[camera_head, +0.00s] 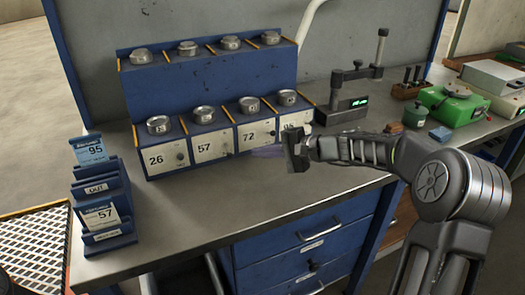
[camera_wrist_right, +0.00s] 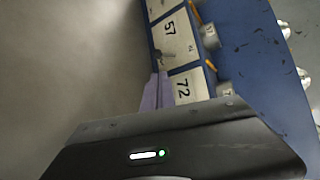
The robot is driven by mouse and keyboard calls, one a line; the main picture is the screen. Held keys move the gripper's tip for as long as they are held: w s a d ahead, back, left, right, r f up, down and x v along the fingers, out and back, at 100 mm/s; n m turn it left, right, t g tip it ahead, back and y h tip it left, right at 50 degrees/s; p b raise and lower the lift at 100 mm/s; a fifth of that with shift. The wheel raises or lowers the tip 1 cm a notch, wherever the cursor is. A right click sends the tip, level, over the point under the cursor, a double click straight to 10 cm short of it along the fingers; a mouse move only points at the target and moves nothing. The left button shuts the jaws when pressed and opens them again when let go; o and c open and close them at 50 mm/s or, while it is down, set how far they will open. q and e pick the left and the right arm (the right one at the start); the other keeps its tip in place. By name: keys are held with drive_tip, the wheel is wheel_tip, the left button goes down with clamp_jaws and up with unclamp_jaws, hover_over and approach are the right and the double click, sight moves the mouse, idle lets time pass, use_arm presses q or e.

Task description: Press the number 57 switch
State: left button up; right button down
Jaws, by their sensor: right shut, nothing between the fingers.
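The number 57 switch (camera_head: 228,153) is a small dark knob on the white panel marked 57 (camera_head: 203,149), in the front row of a blue rack. It also shows in the right wrist view (camera_wrist_right: 158,55), beside the number 57. My right gripper (camera_head: 296,152) is shut and empty. It is in front of the panel marked 95, partly covering it, to the right of the 57 switch and apart from it. My left gripper is not in view.
Neighbouring panels 26 (camera_head: 157,160) and 72 (camera_head: 249,136) carry similar knobs. A blue card holder (camera_head: 105,195) stands left. A black stand (camera_head: 341,108) and green scale (camera_head: 455,104) are right. The front bench top is clear.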

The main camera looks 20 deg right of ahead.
sight(228, 151)
drive_tip(key=p+x, duration=0.1)
drive_tip(key=x, duration=0.6)
drive_tip(key=shift+w+a+f, duration=0.1)
drive_tip(key=shift+w+a, duration=0.05)
drive_tip(key=shift+a, duration=0.05)
drive_tip(key=shift+p, duration=0.5)
drive_tip(key=shift+r+p, duration=0.3)
drive_tip(key=shift+p, duration=0.3)
